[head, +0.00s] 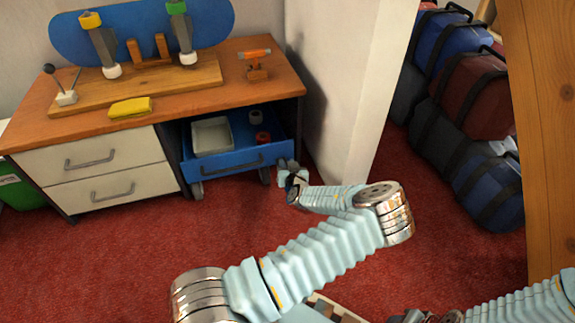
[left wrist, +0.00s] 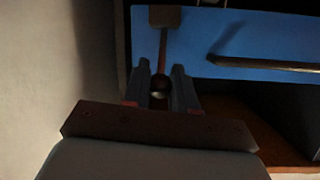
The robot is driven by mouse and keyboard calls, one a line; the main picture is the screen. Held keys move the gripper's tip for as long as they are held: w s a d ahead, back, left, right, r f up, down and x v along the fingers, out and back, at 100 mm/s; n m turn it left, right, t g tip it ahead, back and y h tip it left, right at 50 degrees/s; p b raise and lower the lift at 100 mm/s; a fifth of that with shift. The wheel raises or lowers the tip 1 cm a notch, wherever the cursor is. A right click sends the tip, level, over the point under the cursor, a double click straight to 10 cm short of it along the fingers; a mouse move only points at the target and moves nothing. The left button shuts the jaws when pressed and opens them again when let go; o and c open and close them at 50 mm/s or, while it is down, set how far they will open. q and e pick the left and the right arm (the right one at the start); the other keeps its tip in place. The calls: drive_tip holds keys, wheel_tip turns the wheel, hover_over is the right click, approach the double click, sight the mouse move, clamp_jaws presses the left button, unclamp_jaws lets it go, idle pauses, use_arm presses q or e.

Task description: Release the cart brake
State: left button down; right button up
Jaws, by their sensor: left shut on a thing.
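The blue cart (head: 228,163) stands on small wheels in the bay under the right part of the bench, with its handle on the front. In the left wrist view its blue front (left wrist: 240,35) fills the upper right. A brake lever (left wrist: 163,45) shows there as a thin brown stem, with a dark plate at its upper end and a round knob at its lower end. My left gripper (head: 288,172) is at the cart's right front corner. Its two fingers (left wrist: 160,80) are shut on the lever at the knob. In the head view the gripper hides the lever.
The cart holds a white bin (head: 212,135) and a red roll (head: 262,138). A white wall (head: 350,90) stands close right of the cart. Red floor is clear in front.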

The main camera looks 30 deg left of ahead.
use_arm(q)
drive_tip(key=c, duration=1)
unclamp_jaws()
drive_tip(key=shift+s+f, duration=0.1)
drive_tip(key=shift+f, duration=0.25)
drive_tip(key=shift+o, duration=0.2)
drive_tip(key=shift+r, duration=0.1)
drive_tip(key=shift+d+r, duration=0.1)
drive_tip(key=shift+r, duration=0.05)
drive_tip(key=p+v, duration=0.2)
drive_tip(key=v, duration=1.1)
drive_tip(key=shift+s+p, duration=0.25)
drive_tip(key=shift+p, duration=0.1)
drive_tip(key=shift+d, duration=0.1)
